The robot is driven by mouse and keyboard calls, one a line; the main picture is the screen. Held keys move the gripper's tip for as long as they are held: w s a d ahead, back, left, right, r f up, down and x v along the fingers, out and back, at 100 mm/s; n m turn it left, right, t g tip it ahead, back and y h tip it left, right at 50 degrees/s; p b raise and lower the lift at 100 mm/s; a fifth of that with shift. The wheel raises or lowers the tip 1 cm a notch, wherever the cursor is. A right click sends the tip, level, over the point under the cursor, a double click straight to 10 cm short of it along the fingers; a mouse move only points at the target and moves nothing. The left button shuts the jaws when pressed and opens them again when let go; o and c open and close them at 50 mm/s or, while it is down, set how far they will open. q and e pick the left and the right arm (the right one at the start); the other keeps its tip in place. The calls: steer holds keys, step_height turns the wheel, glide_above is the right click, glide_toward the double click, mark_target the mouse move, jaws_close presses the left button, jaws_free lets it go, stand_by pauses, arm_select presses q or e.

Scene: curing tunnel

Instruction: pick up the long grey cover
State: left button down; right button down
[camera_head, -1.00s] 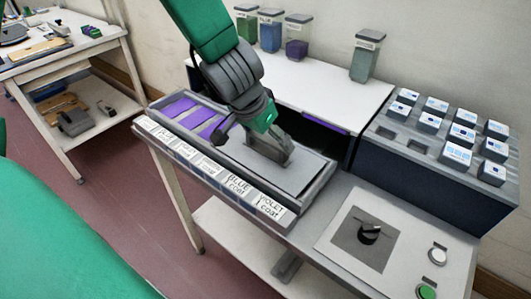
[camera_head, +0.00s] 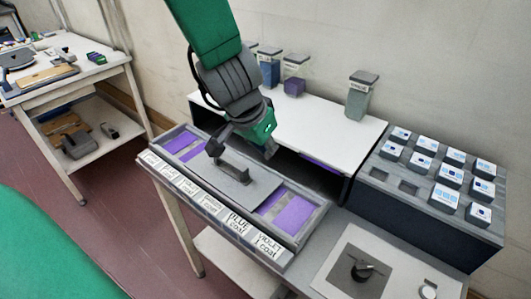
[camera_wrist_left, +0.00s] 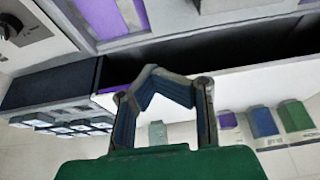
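The long grey cover (camera_head: 233,188) is a flat panel with an upright dark handle (camera_head: 236,165). It lies on the middle of the long grey tray (camera_head: 308,233). Purple slots show at both ends of the tray, left (camera_head: 183,143) and right (camera_head: 293,213). My left gripper (camera_head: 241,150) is just above the handle, its fingers spread. Whether a finger touches the handle I cannot tell. My right gripper is not in view.
Colour labels run along the tray's front. Behind it is a white shelf (camera_head: 330,125) with several lidded jars (camera_head: 360,95). A dark rack of white-topped blocks (camera_head: 420,205) and a knob panel (camera_head: 340,262) stand at the right. Another table (camera_head: 100,72) is at the left.

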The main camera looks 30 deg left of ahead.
arm_select(q)
steer(key=shift+c, duration=2.3)
jaws_free()
steer(key=shift+a, duration=0.2)
